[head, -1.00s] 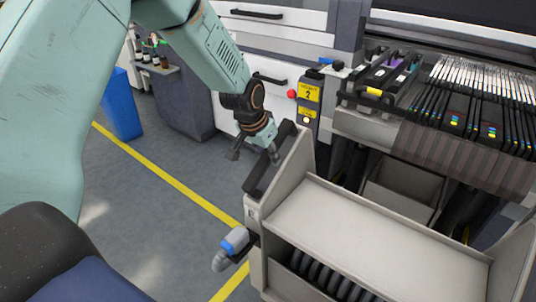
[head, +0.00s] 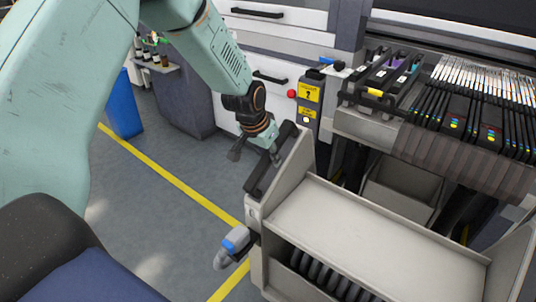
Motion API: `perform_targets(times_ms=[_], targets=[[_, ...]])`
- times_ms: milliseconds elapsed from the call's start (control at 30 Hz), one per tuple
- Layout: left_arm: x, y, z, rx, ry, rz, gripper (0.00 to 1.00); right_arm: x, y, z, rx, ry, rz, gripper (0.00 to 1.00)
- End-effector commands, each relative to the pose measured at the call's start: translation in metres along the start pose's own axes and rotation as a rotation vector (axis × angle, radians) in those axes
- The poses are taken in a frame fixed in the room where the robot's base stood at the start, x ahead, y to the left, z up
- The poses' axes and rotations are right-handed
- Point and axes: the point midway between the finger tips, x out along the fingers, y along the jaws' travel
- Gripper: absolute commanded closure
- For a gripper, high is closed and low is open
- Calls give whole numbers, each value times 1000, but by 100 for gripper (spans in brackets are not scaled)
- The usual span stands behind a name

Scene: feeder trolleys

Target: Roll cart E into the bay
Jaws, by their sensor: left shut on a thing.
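Cart E, as I take it, is the beige trolley (head: 370,235) at the lower right, with a flat top shelf, side panels and dark reels below. A black handle bar (head: 264,172) runs along its left panel. My left gripper (head: 257,157) is at the upper part of this handle and shut on it; the fingers partly hide the bar. The bay (head: 400,190) is the opening under the machine's feeder row, just behind the trolley. The trolley stands close in front of it. My right gripper is not in view.
A yellow plate marked 2 (head: 309,93) is on a post beside the bay, near a red button (head: 291,94). Feeders (head: 470,110) line the machine above. A blue bin (head: 124,105) stands at the left. A yellow floor line (head: 170,178) crosses clear grey floor.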

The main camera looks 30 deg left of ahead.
Motion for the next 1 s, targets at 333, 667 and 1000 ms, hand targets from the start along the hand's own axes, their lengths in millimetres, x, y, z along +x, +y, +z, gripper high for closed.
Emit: perform_targets(times_ms=[333,667,1000], targets=[[-2,-1,-5,0,18,-5,51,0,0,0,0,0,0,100],[-1,-1,-3,0,12,-3,47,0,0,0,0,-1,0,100],[-44,-1,-4,-1,16,-1,47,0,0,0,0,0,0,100]])
